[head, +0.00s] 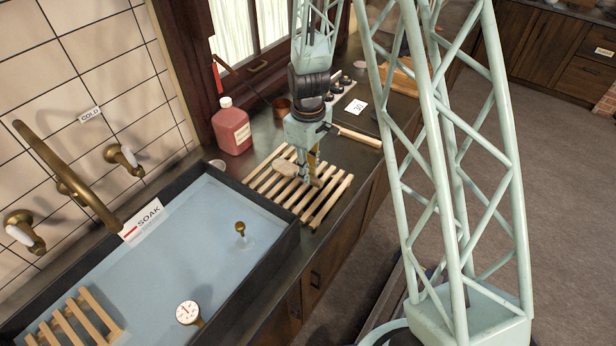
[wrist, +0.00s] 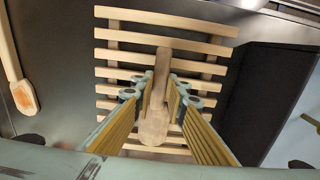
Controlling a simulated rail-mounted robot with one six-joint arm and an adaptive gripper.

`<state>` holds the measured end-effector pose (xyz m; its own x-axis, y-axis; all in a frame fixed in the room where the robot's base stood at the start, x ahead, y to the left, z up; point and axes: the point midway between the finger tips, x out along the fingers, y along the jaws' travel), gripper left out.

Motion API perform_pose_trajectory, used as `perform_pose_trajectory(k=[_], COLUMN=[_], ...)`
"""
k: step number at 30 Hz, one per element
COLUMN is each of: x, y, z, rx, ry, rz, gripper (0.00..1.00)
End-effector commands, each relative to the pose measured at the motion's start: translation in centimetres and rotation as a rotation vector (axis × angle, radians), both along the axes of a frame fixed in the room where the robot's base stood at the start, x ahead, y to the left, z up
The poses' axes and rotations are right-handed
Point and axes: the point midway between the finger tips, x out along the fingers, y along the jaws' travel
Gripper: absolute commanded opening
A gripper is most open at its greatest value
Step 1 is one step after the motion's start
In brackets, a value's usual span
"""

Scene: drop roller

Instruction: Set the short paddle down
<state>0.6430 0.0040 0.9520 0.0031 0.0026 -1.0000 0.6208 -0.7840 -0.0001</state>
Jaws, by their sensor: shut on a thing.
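My gripper (head: 312,172) is low over the wooden slatted rack (head: 326,207) beside the sink. Its fingers are shut on the short paddle (head: 284,168), a pale wooden piece with a rounded end. In the wrist view my gripper (wrist: 161,88) has a finger on each side of the short paddle (wrist: 163,58). The paddle lies across the slats of the rack (wrist: 120,36) as seen from above. I cannot tell whether it touches them. Part of the paddle is hidden by the fingers.
A blue-filled sink (head: 170,262) lies left of the rack, with a floating gauge (head: 188,312) and another slatted rack (head: 72,322) in it. A red bottle (head: 231,128) stands behind. A longer wooden utensil (head: 358,136) lies right of the rack.

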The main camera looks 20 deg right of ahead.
Motion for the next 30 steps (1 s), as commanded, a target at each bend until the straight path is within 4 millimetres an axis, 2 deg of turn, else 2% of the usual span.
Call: perform_pose_trajectory(k=[7, 24, 25, 29, 30], x=[0.0, 0.0, 0.0, 0.0, 0.0], y=[0.0, 0.0, 0.0, 0.0, 0.0], z=[-1.8, -2.4, -2.4, -2.3, -2.3], rx=[0.000, 0.000, 0.000, 0.000, 0.000], ry=[0.000, 0.000, 0.000, 0.000, 0.000], rz=[0.000, 0.000, 0.000, 0.000, 0.000], gripper=[0.02, 0.02, 0.15, 0.27, 0.27])
